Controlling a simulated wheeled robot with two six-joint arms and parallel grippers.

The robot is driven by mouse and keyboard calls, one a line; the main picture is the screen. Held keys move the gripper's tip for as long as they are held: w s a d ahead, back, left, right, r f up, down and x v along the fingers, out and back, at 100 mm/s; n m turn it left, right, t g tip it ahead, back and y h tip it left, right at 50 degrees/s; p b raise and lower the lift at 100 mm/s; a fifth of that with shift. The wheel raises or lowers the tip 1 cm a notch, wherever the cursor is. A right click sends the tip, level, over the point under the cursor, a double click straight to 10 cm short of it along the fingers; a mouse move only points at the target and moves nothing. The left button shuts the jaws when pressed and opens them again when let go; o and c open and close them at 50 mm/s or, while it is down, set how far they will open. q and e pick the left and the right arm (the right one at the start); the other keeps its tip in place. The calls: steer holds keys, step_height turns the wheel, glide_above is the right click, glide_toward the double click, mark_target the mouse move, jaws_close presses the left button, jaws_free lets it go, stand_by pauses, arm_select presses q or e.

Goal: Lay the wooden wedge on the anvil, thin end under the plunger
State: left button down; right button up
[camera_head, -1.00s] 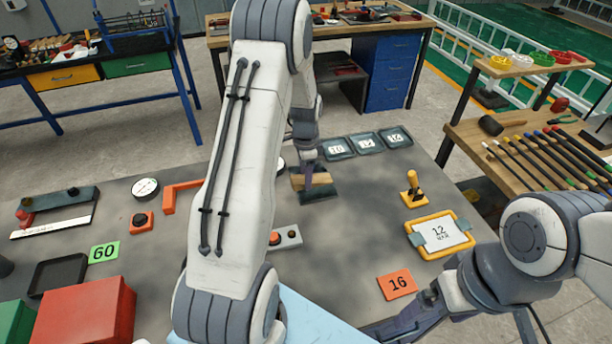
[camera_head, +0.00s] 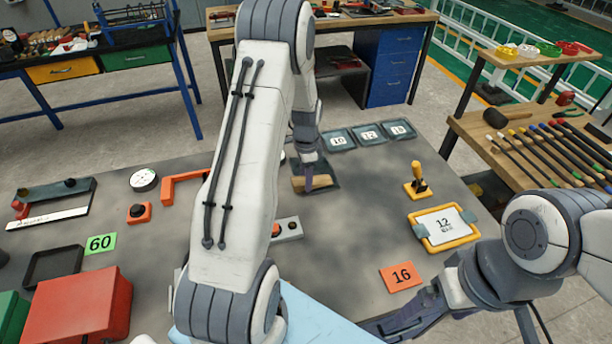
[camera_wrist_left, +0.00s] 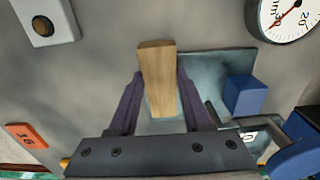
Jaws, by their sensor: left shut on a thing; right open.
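My left gripper (camera_head: 309,187) is shut on the wooden wedge (camera_head: 300,184), a pale wooden block. In the left wrist view the wedge (camera_wrist_left: 158,75) sticks out between the fingertips of my left gripper (camera_wrist_left: 160,92). Behind it is a dark teal plate (camera_head: 327,173), which also shows in the left wrist view (camera_wrist_left: 205,68) with a blue block (camera_wrist_left: 245,97) on it. I cannot tell whether the wedge touches the plate. I cannot make out the anvil or plunger for sure; my left arm hides part of the table. My right gripper (camera_head: 388,328) is open at the front right.
Numbered trays (camera_head: 369,136) stand behind the plate. A dial gauge (camera_head: 143,180), orange bracket (camera_head: 183,187) and red box (camera_head: 78,305) lie to the left. The grey table between is mostly clear.

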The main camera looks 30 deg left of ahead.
arm_select(q)
steer(key=shift+f, duration=0.2)
steer(key=shift+c, duration=1.3)
jaws_free()
step_height(320, 180, up, 16)
steer(key=p, duration=0.3)
steer(key=shift+r+p, duration=0.25)
steer(key=shift+p, duration=0.15)
